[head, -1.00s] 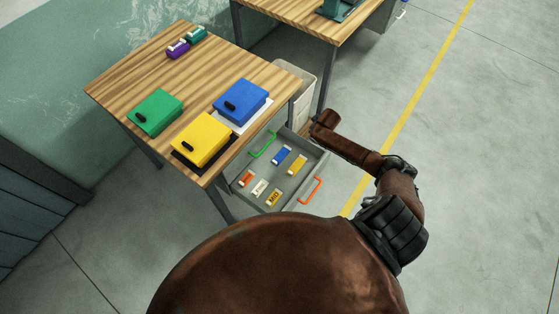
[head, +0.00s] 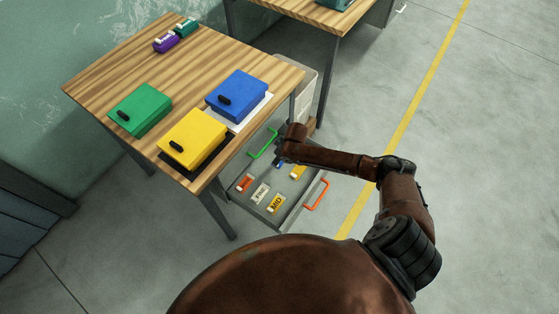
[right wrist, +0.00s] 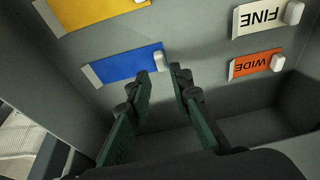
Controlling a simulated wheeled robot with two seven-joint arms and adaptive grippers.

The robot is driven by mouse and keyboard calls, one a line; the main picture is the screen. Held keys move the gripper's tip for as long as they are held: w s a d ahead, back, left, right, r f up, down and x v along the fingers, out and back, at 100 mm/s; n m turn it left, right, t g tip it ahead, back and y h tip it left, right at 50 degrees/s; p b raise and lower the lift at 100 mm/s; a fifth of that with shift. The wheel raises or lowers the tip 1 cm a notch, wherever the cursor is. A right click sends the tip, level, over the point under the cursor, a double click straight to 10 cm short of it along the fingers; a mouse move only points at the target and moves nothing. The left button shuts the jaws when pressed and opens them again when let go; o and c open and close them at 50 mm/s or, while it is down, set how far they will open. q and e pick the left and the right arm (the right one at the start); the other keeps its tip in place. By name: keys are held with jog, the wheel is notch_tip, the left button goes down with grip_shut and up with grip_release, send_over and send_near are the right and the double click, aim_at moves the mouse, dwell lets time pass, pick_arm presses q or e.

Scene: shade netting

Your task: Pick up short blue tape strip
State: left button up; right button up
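The short blue tape strip (right wrist: 128,66) lies flat on the grey tray floor in the right wrist view, with a white tab at its right end. In the head view, only a bit of the blue strip (head: 279,164) shows beneath my right arm. My right gripper (right wrist: 163,73) is open and empty. Its two dark green fingers point toward the strip's white tab end, with the tab just beyond and between the tips in the picture. I cannot tell the exact gap to the strip. My left gripper is in neither view.
The grey tray (head: 238,209) also holds an orange strip (right wrist: 257,65), a white strip (right wrist: 260,19) and yellow strips (right wrist: 95,10). Green (head: 263,143) and orange (head: 317,194) handles stand at its sides. The wooden table (head: 215,57) overhangs nearby, bearing coloured boxes.

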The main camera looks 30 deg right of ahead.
jog(key=b+x, duration=0.1)
jog(key=x, duration=0.3)
jog(key=shift+s+a+f+b, duration=0.1)
jog(key=shift+f+b, duration=0.25)
jog(key=shift+f, duration=0.05)
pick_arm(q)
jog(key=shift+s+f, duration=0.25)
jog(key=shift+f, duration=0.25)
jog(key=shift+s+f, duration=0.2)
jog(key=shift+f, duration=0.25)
pick_arm(e)
jog(key=shift+r, duration=0.15)
jog(key=shift+c, duration=0.7)
jog(key=c, duration=0.4)
jog(key=shift+o, duration=0.2)
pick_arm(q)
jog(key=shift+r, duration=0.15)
pick_arm(e)
jog(key=shift+r, duration=0.1)
